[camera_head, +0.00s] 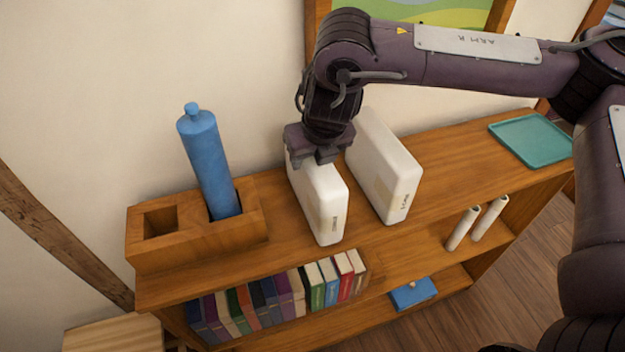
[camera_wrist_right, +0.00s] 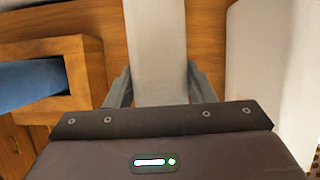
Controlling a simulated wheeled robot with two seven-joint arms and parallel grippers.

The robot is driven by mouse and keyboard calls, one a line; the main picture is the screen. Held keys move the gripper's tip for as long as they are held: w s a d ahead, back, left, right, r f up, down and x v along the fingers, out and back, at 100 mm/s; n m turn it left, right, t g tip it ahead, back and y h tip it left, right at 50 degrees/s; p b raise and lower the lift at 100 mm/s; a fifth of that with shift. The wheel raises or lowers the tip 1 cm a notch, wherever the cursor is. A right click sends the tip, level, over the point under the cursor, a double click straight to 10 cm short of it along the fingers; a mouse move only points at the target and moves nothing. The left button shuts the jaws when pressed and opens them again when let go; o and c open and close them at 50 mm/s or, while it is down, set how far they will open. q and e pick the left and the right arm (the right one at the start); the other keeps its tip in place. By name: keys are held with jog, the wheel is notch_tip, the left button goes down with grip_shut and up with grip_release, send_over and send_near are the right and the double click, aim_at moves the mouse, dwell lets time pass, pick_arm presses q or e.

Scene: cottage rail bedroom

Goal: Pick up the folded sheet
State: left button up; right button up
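Two white, rounded, upright slabs with small lettering stand on the top of the wooden shelf: a smaller one (camera_head: 322,205) and a larger one (camera_head: 388,172) to its right. They look like folded linen; the lettering is too small to read. My right gripper (camera_head: 326,158) is at the top of the smaller slab, pointing down. In the right wrist view, its fingers (camera_wrist_right: 160,85) straddle that slab (camera_wrist_right: 157,45), one on each side and very close to its faces. I cannot tell whether they press on it. My left gripper is not in view.
A wooden holder (camera_head: 165,250) with a blue bottle (camera_head: 208,160) stands left of the slabs. A teal tray (camera_head: 530,138) lies at the right end. Books (camera_head: 270,298), two white rolls (camera_head: 462,228) and a blue item (camera_head: 413,293) are on lower shelves. The wall is close behind.

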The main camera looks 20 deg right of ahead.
grip_shut()
